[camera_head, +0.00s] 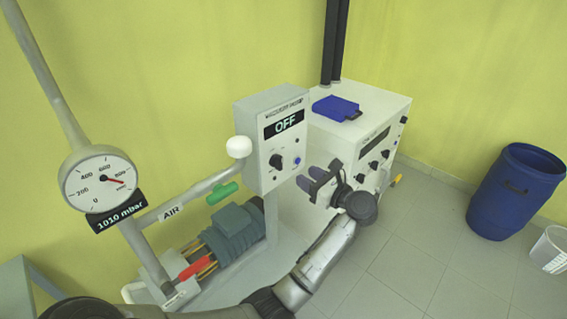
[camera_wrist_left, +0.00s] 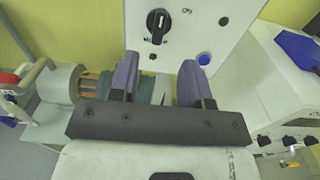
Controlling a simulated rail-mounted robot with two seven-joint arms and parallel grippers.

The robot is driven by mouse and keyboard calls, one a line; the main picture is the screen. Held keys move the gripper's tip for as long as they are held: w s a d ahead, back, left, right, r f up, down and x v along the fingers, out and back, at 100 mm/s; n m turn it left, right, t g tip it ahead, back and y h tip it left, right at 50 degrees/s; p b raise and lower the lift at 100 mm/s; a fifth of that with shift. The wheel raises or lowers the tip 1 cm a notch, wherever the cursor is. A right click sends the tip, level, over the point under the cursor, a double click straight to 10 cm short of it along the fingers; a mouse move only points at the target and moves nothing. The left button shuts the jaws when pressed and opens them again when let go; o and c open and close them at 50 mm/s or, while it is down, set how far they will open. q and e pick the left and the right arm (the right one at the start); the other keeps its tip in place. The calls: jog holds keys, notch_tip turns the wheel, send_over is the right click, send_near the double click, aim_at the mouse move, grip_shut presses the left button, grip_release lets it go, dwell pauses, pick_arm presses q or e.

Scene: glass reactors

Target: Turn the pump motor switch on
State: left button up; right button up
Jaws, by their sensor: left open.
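My right gripper is out of view.
A blue button (camera_head: 297,160) is beside the switch. The pump motor (camera_head: 236,232) lies below the box. A white-handled pipe and pressure gauge (camera_head: 100,184) reading 1010 mbar stand left. A second white cabinet (camera_head: 390,128) is close right. A blue barrel (camera_head: 512,194) stands far right.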

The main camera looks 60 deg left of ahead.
aim_at(282, 161)
pick_arm(q)
jog(key=x, duration=0.9)
jog(key=shift+s+a+b, duration=0.1)
jog(key=shift+a+b, duration=0.3)
grip_shut()
